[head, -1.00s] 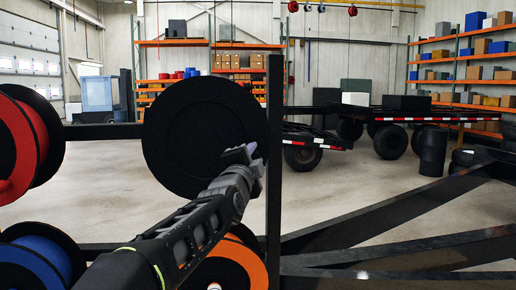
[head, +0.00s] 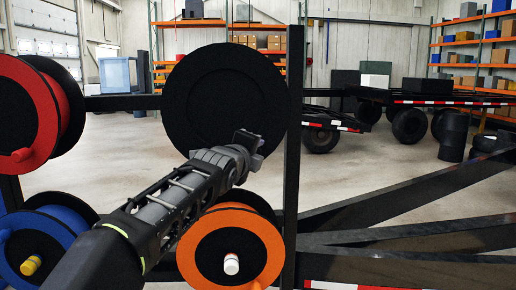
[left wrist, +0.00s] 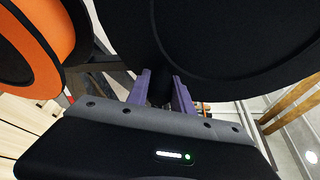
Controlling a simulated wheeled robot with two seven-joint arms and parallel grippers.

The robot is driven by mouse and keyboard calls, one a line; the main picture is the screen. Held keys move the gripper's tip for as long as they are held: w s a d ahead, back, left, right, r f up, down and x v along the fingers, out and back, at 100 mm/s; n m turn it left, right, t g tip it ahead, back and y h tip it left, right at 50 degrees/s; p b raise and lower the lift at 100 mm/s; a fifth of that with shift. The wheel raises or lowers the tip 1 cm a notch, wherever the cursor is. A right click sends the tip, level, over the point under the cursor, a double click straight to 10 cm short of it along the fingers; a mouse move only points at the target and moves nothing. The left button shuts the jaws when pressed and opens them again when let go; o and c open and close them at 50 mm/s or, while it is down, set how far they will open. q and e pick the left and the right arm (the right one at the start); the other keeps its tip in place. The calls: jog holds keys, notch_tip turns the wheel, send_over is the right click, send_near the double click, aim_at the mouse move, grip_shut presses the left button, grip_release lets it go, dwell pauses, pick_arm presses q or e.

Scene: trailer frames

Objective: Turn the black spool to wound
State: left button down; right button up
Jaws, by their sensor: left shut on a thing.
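The black spool (head: 215,95) is mounted on the dark rack at the centre of the head view, its round face towards me. My left gripper (head: 246,143) is at the spool's lower right edge. In the left wrist view the spool (left wrist: 235,40) fills the top right, and the purple fingers of my left gripper (left wrist: 162,92) are shut on a small dark part by its rim, likely the spool's handle. Which way the spool is turned cannot be read from its plain face. My right gripper is not in view.
A red spool (head: 22,115), a blue spool (head: 35,250) and an orange spool (head: 215,228) sit on the rack close around my left arm. A dark upright post (head: 292,150) stands right of the black spool. Flatbed trailers (head: 430,98) and shelves are behind.

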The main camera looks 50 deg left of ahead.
pick_arm(q)
jog(key=shift+f, duration=0.15)
jog(key=c, duration=1.1)
grip_release()
jog(key=shift+d, duration=0.1)
jog(key=shift+s+d, duration=0.25)
jog(key=shift+s, duration=0.2)
jog(key=b+v, duration=0.2)
jog(key=v, duration=0.4)
jog(key=shift+s+d, duration=0.2)
jog(key=shift+d, duration=0.05)
